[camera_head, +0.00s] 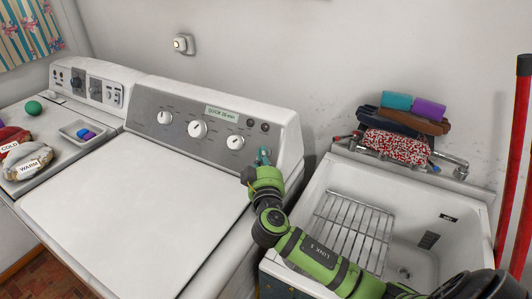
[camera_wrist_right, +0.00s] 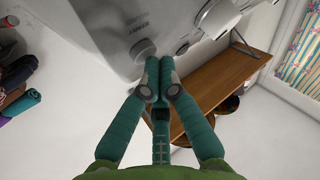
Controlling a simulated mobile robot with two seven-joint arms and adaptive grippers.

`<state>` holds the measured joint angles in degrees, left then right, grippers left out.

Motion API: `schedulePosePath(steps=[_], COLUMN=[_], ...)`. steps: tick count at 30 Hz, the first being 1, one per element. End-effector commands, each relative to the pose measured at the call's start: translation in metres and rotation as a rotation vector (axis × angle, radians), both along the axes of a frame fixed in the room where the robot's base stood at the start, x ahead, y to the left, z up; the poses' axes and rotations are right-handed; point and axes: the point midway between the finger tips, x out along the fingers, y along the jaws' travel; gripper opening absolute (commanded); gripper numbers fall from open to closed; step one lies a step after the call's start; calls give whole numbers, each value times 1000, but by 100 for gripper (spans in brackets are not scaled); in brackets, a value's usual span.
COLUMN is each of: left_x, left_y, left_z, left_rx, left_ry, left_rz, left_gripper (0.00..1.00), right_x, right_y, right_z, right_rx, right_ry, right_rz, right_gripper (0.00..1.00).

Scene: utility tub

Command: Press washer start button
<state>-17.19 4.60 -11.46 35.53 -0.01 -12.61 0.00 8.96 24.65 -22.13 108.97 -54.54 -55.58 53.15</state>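The white washer (camera_head: 120,205) fills the middle of the head view. Its grey control panel (camera_head: 172,140) has three white knobs, a small display (camera_head: 222,114) and two small dark round buttons (camera_head: 264,126) at the right end. My right gripper (camera_head: 263,154) is at the panel's right end, just below the buttons; contact with the panel cannot be told. In the right wrist view its fingertips (camera_wrist_right: 160,66) are together and empty, with a round knob (camera_wrist_right: 142,48) just beyond them. My left gripper is not in view.
A second machine with a panel (camera_head: 88,85) stands at the left, holding a green ball (camera_head: 33,107), labelled bundles and a small tray (camera_head: 80,129). A white tub (camera_head: 325,185) with a wire rack stands right of the washer. A red pole (camera_head: 518,150) is far right.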

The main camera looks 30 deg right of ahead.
Motion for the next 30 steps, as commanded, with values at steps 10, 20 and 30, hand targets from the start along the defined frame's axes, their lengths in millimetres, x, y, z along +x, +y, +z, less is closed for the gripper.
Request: schedulePosePath(steps=[10, 20, 30], left_x=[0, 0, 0], left_y=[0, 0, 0], left_z=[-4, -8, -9], left_rx=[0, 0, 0], left_ry=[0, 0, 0], left_rz=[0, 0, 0], left_gripper=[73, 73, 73], right_x=[2, 4, 4], right_y=[-3, -7, -9], right_z=[-3, -6, -8], right_rx=[0, 0, -3], right_ry=[1, 4, 8], right_rz=[0, -3, -5], right_gripper=[0, 0, 0])
